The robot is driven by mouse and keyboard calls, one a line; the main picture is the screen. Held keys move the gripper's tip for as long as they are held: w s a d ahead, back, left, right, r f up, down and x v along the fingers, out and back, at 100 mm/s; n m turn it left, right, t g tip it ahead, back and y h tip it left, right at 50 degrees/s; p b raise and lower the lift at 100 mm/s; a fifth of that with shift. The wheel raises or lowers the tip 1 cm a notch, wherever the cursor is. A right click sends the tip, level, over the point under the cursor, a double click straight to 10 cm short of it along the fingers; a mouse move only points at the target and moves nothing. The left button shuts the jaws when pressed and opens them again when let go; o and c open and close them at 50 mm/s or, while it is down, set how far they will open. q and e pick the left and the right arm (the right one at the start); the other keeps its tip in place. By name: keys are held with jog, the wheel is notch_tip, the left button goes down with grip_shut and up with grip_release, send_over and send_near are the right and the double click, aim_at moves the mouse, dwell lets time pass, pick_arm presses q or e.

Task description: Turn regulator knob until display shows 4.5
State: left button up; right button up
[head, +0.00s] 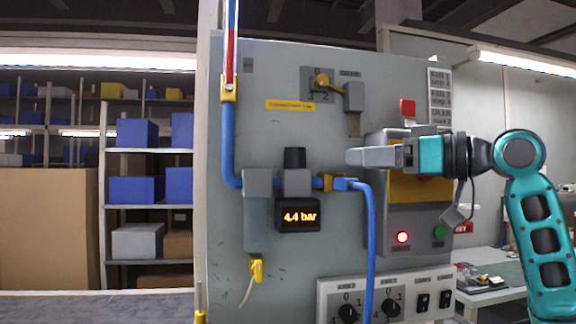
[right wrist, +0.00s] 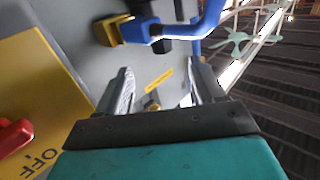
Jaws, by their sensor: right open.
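The black regulator knob (head: 294,158) stands upright on top of the grey regulator body (head: 296,183) on the panel. The display (head: 298,216) below it reads 4.4 bar. My right gripper (head: 352,157) is to the right of the knob, at about its height, with a clear gap between them in the head view. In the right wrist view its two fingers (right wrist: 165,88) are apart with nothing held between them. I cannot clearly make out the knob in that view. My left gripper is out of view.
A blue hose (head: 370,250) drops from a brass fitting (head: 327,182) right of the regulator. A control box (head: 385,225) with a red lamp is behind my right gripper. Switches (head: 347,312) line the panel's bottom.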

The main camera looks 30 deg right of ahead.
aim_at(304, 155)
jog(key=p+x, duration=0.1)
jog(key=x, duration=0.2)
jog(key=p+x, duration=0.1)
jog(key=x, duration=0.3)
jog(key=r+p+x, duration=0.1)
jog(key=x, duration=0.3)
jog(key=shift+w+a+r, duration=0.1)
jog(key=shift+r, duration=0.05)
jog(key=shift+w+a, duration=0.2)
jog(key=shift+w, duration=0.1)
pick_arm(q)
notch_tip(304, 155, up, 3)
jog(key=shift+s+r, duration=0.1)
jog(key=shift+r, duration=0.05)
